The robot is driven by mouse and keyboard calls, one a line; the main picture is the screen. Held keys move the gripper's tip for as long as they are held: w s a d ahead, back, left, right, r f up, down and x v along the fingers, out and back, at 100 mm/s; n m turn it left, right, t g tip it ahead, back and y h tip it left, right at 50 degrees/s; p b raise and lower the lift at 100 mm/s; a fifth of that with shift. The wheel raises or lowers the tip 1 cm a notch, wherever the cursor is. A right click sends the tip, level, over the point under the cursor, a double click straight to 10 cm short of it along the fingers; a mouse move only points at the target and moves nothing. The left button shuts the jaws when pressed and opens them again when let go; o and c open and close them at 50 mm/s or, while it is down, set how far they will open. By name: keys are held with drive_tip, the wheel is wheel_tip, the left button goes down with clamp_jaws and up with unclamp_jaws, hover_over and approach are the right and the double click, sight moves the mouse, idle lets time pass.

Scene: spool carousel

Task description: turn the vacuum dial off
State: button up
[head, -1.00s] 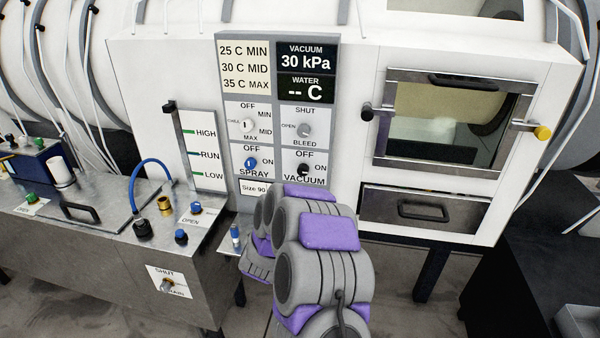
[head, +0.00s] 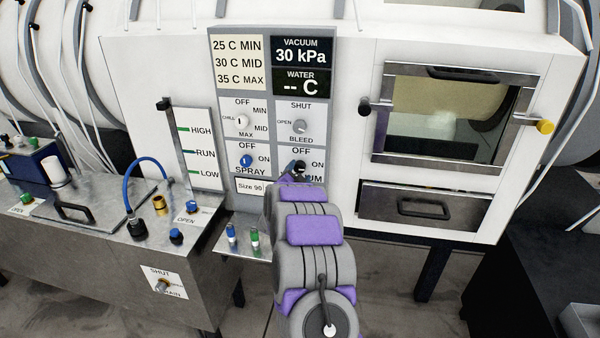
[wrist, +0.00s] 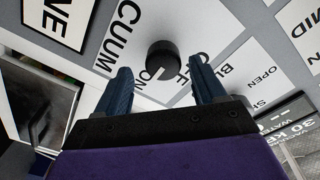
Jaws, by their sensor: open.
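The vacuum dial is a black round knob with a white pointer line. It shows in the wrist view (wrist: 162,58), just beyond and between the fingertips. In the head view the dial (head: 299,168) is partly covered by my arm, below the OFF label. The pointer's line lies toward the side of the ON label in the wrist view. My gripper (wrist: 163,80) is open, one blue finger on either side of the dial's near side; I cannot tell whether they touch it. In the head view my arm hides the gripper.
The white spray dial panel (head: 246,161) with a blue knob is left of the vacuum dial. The grey bleed knob (head: 300,127) is above it. The display (head: 302,53) reads vacuum 30 kPa. A drawer (head: 424,208) lies to the right. Small blue and green bottles stand at lower left.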

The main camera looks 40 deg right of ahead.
drive_tip(key=shift+w+d+f, duration=0.1)
drive_tip(key=shift+w+d, duration=0.4)
drive_tip(key=shift+w, duration=0.05)
drive_tip(key=shift+w+r, duration=0.25)
drive_tip(key=shift+w, duration=0.05)
drive_tip(key=shift+d, duration=0.1)
drive_tip(key=shift+d+f, duration=0.1)
drive_tip(key=shift+c, duration=0.2)
drive_tip(key=shift+d, duration=0.15)
drive_tip(key=c, duration=0.3)
drive_tip(key=shift+f, duration=0.1)
drive_tip(key=c, duration=0.7)
